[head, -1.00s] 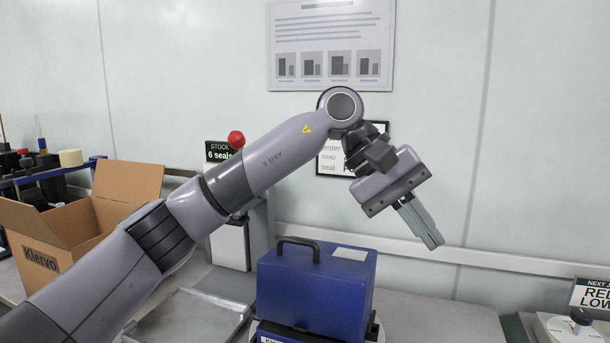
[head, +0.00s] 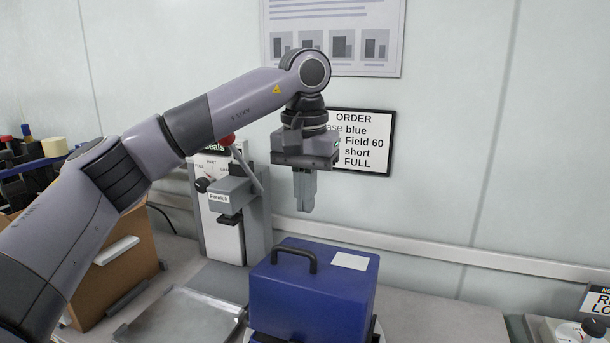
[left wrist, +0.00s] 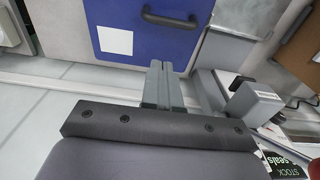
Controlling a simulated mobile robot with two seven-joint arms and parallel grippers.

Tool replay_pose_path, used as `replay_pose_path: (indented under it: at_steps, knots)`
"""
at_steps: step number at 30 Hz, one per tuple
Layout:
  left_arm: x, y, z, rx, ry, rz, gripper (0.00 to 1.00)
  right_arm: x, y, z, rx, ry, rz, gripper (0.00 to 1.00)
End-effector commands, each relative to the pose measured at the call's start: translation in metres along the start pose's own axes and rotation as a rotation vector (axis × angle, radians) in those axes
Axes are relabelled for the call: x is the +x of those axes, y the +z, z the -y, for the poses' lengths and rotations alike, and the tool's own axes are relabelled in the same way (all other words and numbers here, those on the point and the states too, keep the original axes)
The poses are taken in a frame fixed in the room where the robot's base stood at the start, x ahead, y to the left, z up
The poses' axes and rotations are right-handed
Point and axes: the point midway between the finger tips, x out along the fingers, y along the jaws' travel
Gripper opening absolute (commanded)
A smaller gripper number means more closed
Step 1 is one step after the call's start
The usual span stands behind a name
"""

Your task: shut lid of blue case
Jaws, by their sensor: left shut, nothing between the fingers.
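The blue case (head: 315,297) stands at the bottom centre of the head view, its lower part cut off by the picture edge. Its top face has a dark handle (head: 294,252) and a white label (head: 350,261). I cannot tell from here how far its lid is open. My left gripper (head: 304,208) is shut and empty, pointing down above and behind the case, apart from it. In the left wrist view the fingers (left wrist: 163,66) show just beside the blue face (left wrist: 150,42) with its handle (left wrist: 171,20). My right gripper is not in view.
A grey press-like device (head: 231,205) stands behind and left of the case. A metal tray (head: 180,322) lies left of it, beside a cardboard box (head: 115,265). A wall rail (head: 430,250) runs behind. The bench right of the case (head: 440,318) is clear.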

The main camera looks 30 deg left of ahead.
Motion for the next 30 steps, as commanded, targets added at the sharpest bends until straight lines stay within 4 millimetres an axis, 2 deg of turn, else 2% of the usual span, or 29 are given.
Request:
replay_pose_path:
  at_steps: [2,10,16,30]
  knots:
    - [0.020,0.001,0.001,-0.001,-0.001,0.003,0.00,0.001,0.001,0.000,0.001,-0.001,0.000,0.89]
    - [0.038,0.021,0.000,-0.001,0.001,-0.001,0.00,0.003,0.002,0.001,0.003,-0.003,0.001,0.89]
    - [0.044,0.028,0.000,-0.001,0.001,0.000,0.00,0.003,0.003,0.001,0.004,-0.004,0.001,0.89]
    - [0.045,0.027,-0.001,-0.001,0.002,-0.004,0.00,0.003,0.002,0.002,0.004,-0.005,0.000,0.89]
